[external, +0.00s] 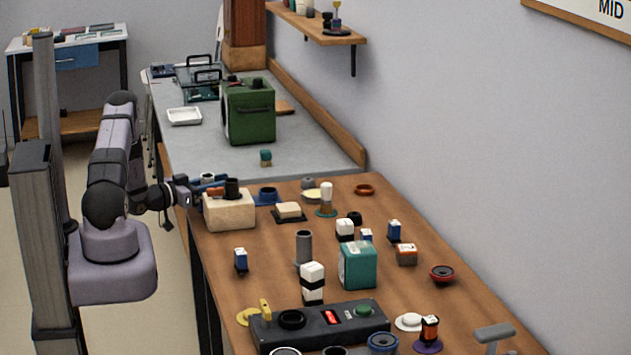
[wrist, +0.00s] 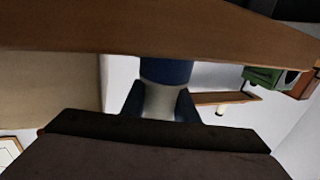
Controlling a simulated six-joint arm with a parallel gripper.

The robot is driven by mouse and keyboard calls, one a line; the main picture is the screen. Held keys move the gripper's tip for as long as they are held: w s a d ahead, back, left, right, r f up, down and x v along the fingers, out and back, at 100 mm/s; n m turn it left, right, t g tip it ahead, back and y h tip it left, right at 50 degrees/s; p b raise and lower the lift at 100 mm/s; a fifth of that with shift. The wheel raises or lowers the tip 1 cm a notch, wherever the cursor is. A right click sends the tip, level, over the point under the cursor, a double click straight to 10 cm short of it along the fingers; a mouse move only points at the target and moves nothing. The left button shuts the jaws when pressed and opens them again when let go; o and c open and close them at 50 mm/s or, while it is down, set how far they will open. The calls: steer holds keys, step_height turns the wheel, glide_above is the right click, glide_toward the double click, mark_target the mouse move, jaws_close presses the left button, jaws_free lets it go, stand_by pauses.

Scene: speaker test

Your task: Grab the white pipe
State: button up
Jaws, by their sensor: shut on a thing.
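My gripper (external: 205,186) is at the left edge of the wooden table, beside the cream block with a black cylinder on it. In the wrist view its two dark fingers (wrist: 160,100) are shut on a white round piece (wrist: 159,104) with a dark blue end (wrist: 166,70). This looks like the white pipe, but its full length is hidden by the fingers and the gripper body. In the external view the held piece is small and mostly hidden, so I cannot tell whether it touches the table.
The cream block (external: 229,212) stands right by my gripper. Several small items crowd the wooden table, including a teal box (external: 358,266), a grey tube (external: 304,247) and a dark control box (external: 270,333). A green machine (external: 249,112) stands on the grey bench behind.

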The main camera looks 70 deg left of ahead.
steer(key=shift+r, duration=0.2)
step_height(320, 180, up, 10)
steer(key=shift+f, duration=0.15)
stand_by(0.4)
